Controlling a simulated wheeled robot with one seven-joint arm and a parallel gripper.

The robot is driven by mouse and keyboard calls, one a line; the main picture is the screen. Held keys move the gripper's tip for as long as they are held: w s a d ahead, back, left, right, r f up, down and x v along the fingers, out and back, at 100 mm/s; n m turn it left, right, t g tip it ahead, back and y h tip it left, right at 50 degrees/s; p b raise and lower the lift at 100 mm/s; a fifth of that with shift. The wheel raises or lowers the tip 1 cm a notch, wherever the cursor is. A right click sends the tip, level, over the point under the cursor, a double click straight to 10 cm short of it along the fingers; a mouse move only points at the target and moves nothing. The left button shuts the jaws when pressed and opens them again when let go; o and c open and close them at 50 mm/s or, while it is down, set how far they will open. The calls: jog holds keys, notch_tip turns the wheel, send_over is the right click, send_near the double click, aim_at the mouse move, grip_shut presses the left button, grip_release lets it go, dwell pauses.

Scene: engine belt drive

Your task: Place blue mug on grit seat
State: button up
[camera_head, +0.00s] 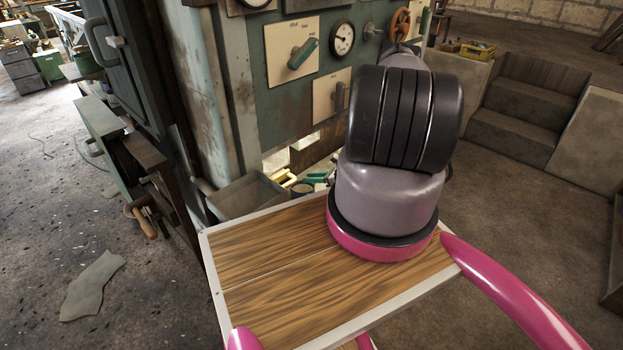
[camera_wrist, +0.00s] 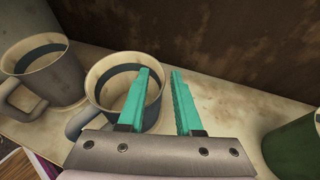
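In the wrist view, my gripper (camera_wrist: 160,72) is open, with its two teal fingers spread apart. A mug with a blue-grey outside and a stained cream inside (camera_wrist: 109,90) stands upright on a pale worn surface. It looks like the blue mug. The left finger overlaps its opening and the right finger lies beyond its right rim, so the near wall is partly hidden. I cannot tell whether either finger touches it. I cannot make out the grit seat in either view.
A greyer mug (camera_wrist: 48,80) stands close on the left. A dark green round object (camera_wrist: 296,150) is at the right. A brown wall (camera_wrist: 240,35) rises behind. In the head view, a machine panel with gauges (camera_head: 342,39) stands ahead, with a grey bin (camera_head: 243,196) below.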

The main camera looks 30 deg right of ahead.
jog(key=v, duration=1.2)
jog(key=shift+d+r, duration=0.1)
jog(key=shift+r, duration=0.05)
